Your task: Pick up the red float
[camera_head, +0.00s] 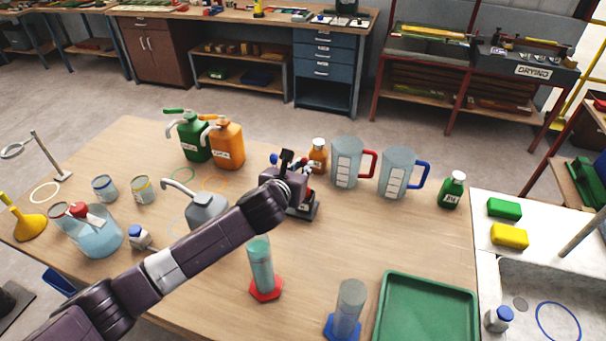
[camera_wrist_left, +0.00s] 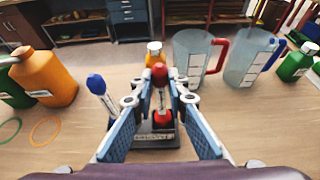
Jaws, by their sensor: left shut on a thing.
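The red float (camera_wrist_left: 160,74) shows in the left wrist view as a thin piece with a red top and a red lower part. It is upright over a dark stand (camera_head: 303,208), between the fingers of my left gripper (camera_wrist_left: 160,100). My left gripper is shut on it. In the head view my gripper and wrist hide most of the float. I cannot tell whether its lower end still rests in the stand. A blue-topped float (camera_wrist_left: 96,85) leans just left of the fingers. My right gripper is not in view.
Behind the stand are an amber bottle (camera_head: 318,157) and two clear jugs, one with a red handle (camera_head: 347,165) and one with a blue handle (camera_head: 398,173). Cylinders with red (camera_head: 265,290) and blue (camera_head: 342,328) bases stand in front. A green tray (camera_head: 428,310) lies front right.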

